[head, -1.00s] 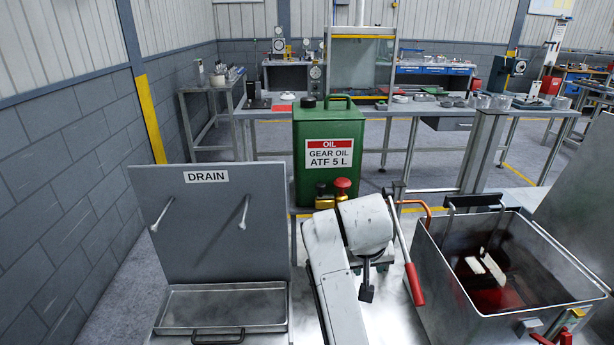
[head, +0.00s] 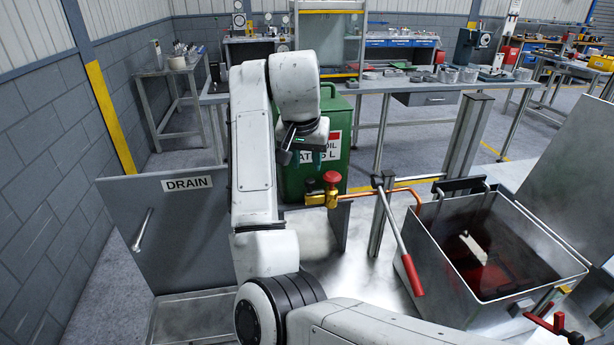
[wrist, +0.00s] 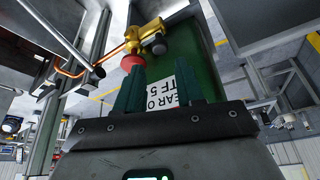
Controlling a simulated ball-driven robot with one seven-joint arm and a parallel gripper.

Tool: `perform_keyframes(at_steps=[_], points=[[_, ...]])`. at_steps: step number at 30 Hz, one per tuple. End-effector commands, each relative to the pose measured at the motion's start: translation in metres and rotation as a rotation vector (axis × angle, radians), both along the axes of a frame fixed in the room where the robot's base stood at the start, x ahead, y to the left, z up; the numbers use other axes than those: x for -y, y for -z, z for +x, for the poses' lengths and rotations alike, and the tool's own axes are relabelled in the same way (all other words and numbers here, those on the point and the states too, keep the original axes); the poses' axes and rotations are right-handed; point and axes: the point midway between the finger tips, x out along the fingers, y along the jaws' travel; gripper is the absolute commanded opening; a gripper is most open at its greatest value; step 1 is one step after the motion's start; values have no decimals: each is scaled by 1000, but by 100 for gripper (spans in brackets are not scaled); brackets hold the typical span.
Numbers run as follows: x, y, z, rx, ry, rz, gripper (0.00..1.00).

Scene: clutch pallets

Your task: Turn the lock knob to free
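A red mushroom-shaped knob (head: 331,177) sits on a brass valve body (head: 328,197) in front of the green oil can. It also shows in the wrist view, the red knob (wrist: 132,62) below the brass body (wrist: 146,38). No knob is labelled as the lock knob. My gripper (head: 312,156) is above and slightly left of the red knob, in front of the can. In the wrist view my gripper (wrist: 160,92) has its two dark green fingers apart, with the can's label seen between them. It holds nothing, and the knob is beyond the left finger.
The green oil can (head: 297,182) is close behind my gripper. A lever with a red grip (head: 412,275) stands right of the valve. A metal tank (head: 455,290) with reddish liquid is further right, with red handles (head: 560,322) at its front. The DRAIN panel (head: 175,225) is left.

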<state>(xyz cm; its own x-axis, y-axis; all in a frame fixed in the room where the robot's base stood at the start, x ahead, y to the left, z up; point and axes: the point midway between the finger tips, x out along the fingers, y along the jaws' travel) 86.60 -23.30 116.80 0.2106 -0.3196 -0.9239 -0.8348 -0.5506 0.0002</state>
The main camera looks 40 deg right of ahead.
Motion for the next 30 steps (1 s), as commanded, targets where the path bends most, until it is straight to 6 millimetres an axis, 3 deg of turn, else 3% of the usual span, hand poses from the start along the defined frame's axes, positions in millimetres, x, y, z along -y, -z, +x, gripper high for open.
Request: perform_keyframes(at_steps=[6,12,25,30], points=[[13,37,8,-4,-1,1,37],[21,60,13,-3,-1,0,37],[24,69,16,1,0,1,37],[24,68,16,1,0,1,21]])
